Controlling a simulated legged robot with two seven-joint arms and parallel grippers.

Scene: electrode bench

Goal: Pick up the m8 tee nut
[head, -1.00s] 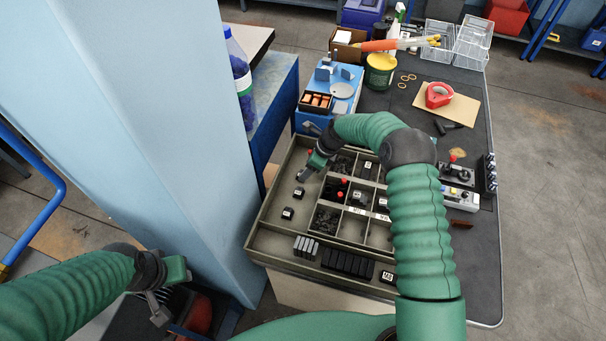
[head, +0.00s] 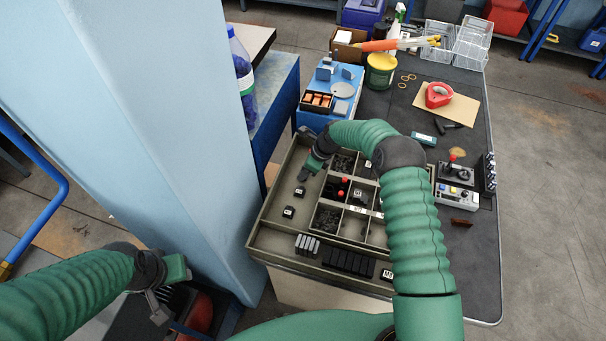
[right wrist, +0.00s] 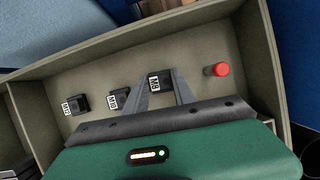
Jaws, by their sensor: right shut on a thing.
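The M8 tee nut (right wrist: 160,82) is a small dark block with a white label that seems to read M8. In the right wrist view it sits between the fingertips of my right gripper (right wrist: 163,90), which is shut on it. It is still at the floor of the tray compartment, as far as I can tell. In the head view my right gripper (head: 305,176) is low in the tray's left compartment and hides the nut. My left gripper (head: 164,298) hangs at lower left, away from the tray; its jaw opening is unclear.
Two similar labelled blocks (right wrist: 118,97) (right wrist: 76,105) stand left of the held nut. A red-topped piece (right wrist: 218,70) stands to its right. The grey tray (head: 262,238) has raised walls and dividers close around. A blue pillar (head: 150,120) stands left of the bench.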

